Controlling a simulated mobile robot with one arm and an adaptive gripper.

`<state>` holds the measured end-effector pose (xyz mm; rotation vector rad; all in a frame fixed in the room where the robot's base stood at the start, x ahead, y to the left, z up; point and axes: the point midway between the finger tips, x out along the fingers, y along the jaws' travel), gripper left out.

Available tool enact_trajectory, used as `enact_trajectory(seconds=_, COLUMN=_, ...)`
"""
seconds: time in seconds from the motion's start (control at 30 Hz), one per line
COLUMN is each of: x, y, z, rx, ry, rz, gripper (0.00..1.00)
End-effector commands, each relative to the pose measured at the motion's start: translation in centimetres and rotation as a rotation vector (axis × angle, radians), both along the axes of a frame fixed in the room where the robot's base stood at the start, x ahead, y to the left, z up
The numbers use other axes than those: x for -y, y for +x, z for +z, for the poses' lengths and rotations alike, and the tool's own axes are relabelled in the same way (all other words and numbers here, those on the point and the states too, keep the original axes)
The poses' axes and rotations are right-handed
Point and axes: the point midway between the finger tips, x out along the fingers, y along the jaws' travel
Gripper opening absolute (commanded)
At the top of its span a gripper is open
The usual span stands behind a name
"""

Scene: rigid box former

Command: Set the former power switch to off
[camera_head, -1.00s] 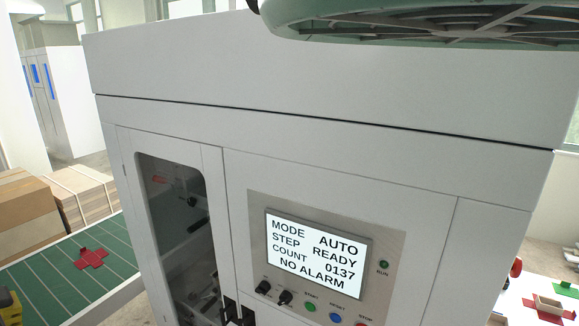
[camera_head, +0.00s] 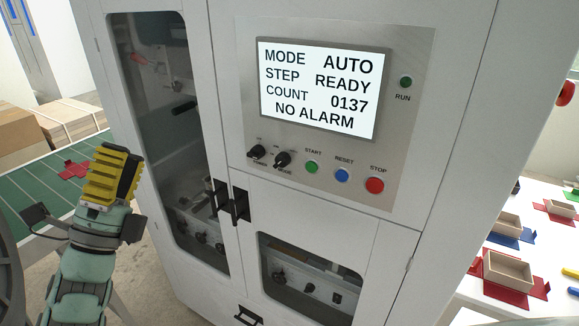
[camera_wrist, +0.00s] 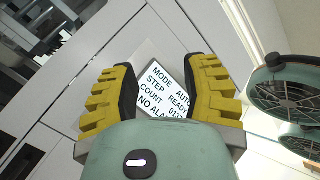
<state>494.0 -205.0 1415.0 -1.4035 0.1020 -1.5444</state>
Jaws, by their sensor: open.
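The box former's control panel (camera_head: 232,120) faces me in the head view. Two black rotary knobs sit below its screen (camera_head: 317,88): a left knob (camera_head: 257,152) and a right knob (camera_head: 282,159). Their labels are too small to read, so I cannot tell which is the power switch. The screen reads MODE AUTO, STEP READY, COUNT 0137, NO ALARM. My gripper (camera_head: 118,165), with yellow ribbed fingers, is left of the machine, apart from the panel. In the wrist view my gripper (camera_wrist: 165,90) is open and empty, with the screen (camera_wrist: 165,92) showing between its fingers.
Green START (camera_head: 312,167), blue RESET (camera_head: 343,175) and red STOP (camera_head: 375,185) buttons stand right of the knobs. Black door handles (camera_head: 240,205) stick out below. A green conveyor (camera_head: 40,195) is at left; a white table (camera_head: 470,285) with boxes is at right.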

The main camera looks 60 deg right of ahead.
Motion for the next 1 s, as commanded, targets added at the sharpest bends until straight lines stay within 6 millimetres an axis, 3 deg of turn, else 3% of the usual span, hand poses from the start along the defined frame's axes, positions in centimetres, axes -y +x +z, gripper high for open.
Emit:
enact_trajectory(seconds=0.03, x=1.6, y=-0.4, z=-3.6, rx=0.050, ry=0.058, rz=0.023, gripper=0.46)
enact_trajectory(seconds=0.1, x=3.4, y=-0.7, z=-6.3, rx=0.131, ry=0.142, rz=0.077, gripper=0.46)
enact_trajectory(seconds=0.3, x=7.9, y=-2.0, z=-13.4, rx=0.399, ry=0.345, rz=0.216, gripper=0.46)
enact_trajectory(seconds=0.4, x=9.5, y=-2.5, z=-15.8, rx=0.520, ry=0.413, rz=0.273, gripper=0.46)
enact_trajectory(seconds=0.63, x=11.2, y=-3.1, z=-17.9, rx=0.666, ry=0.484, rz=0.340, gripper=0.46)
enact_trajectory(seconds=0.83, x=12.4, y=-3.1, z=-17.0, rx=0.678, ry=0.485, rz=0.344, gripper=0.46)
enact_trajectory(seconds=1.0, x=14.7, y=-2.8, z=-16.0, rx=0.672, ry=0.486, rz=0.342, gripper=0.46)
